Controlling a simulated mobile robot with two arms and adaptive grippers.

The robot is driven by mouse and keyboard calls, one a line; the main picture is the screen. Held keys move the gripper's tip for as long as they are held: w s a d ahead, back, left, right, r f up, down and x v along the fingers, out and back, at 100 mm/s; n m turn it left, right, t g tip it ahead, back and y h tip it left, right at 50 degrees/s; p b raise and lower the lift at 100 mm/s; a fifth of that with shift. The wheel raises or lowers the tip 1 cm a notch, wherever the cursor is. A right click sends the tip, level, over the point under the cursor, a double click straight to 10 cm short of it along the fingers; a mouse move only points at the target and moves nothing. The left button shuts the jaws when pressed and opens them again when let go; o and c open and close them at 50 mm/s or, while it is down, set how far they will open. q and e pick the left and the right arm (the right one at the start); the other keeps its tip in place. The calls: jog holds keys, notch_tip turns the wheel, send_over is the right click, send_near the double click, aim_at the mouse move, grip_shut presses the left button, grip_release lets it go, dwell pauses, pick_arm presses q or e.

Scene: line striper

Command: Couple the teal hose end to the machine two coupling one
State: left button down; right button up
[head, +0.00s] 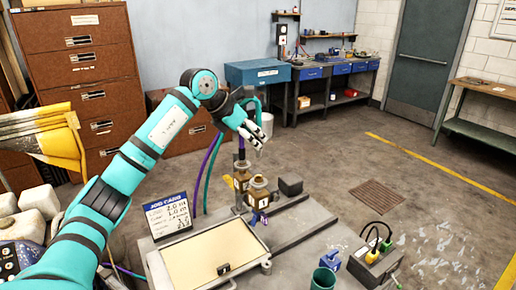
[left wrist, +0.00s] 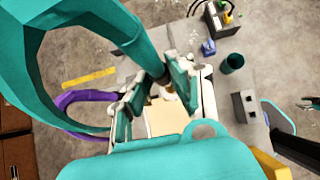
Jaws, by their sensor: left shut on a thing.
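My left gripper (head: 253,138) is shut on the teal hose near its end, above and slightly behind the couplings. In the left wrist view the teal hose (left wrist: 143,48) runs down between the fingertips (left wrist: 160,92); its tip is partly hidden. A brass coupling (head: 258,188) with a tag marked 1 stands upright on the grey machine base (head: 300,222), below the gripper and apart from it. A second brass coupling (head: 241,172) stands just behind it, with a purple hose end (head: 241,149) above it.
A teal cup (head: 323,279), a blue block (head: 358,261) and a grey box with cables (head: 375,266) are at the right. A purple hose (left wrist: 70,100) loops beside the gripper.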

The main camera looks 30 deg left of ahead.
pick_arm(q)
notch_tip(320, 180, down, 6)
jog(key=b, duration=0.4)
jog(key=shift+r, duration=0.2)
dwell(0.4)
dwell(0.8)
dwell(0.5)
jog(key=shift+s+f+b, duration=0.1)
jog(key=shift+f+b, duration=0.9)
jog(key=shift+f, duration=0.75)
dwell(0.7)
jog(key=c, duration=0.8)
grip_release()
jog(key=shift+o, duration=0.2)
